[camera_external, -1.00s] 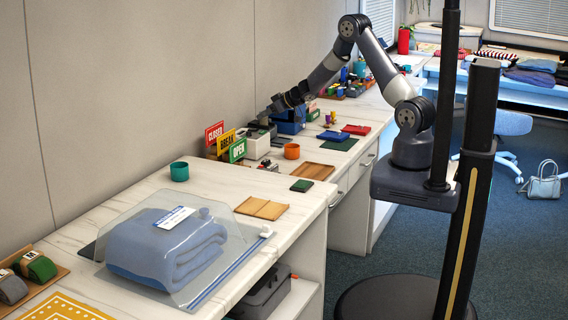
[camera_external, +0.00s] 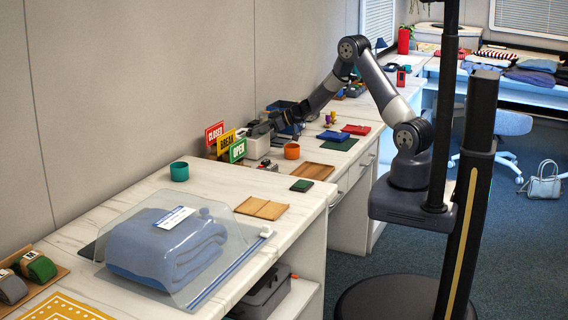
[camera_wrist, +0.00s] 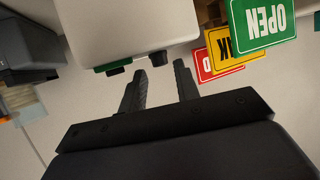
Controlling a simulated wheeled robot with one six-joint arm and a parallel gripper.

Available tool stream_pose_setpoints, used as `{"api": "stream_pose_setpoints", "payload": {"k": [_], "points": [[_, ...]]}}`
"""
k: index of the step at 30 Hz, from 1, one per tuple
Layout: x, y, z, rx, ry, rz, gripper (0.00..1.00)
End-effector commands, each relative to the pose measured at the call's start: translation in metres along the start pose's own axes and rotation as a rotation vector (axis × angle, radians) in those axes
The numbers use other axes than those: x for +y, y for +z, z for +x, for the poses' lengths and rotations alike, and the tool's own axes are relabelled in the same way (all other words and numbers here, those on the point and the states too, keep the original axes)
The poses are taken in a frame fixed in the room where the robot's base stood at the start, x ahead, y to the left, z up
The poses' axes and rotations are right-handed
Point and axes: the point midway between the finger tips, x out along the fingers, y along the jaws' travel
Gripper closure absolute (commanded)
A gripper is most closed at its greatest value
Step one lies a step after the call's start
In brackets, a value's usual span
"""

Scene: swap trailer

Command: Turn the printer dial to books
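The printer is a small white box (camera_external: 258,149) against the wall, right of the signs. In the wrist view the white printer body (camera_wrist: 125,25) fills the top middle. A dark round dial (camera_wrist: 159,59) sticks out from its edge, with a smaller dark part (camera_wrist: 118,70) and a green strip to its left. Dial markings are not readable. My gripper (camera_wrist: 160,69) is open and empty, its two fingers on either side of the dial in the picture. I cannot tell whether they touch it. In the external view my gripper (camera_external: 258,129) is over the printer.
Red, yellow and green signs, CLOSED, BREAK and OPEN (camera_external: 238,150), stand close left of the printer. An orange cup (camera_external: 291,151) stands to its right, a teal cup (camera_external: 179,171) nearer. A dark box (camera_wrist: 28,48) is at the left in the wrist view.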

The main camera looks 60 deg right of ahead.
Motion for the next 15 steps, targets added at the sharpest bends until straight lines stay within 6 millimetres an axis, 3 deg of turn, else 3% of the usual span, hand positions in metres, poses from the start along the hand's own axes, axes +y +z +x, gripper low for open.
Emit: {"api": "stream_pose_setpoints", "payload": {"k": [6, 15], "points": [[0.000, 0.000, 0.022, 0.000, 0.000, 0.000, 0.70], [0.000, 0.000, 0.025, 0.000, 0.001, 0.000, 0.70]]}}
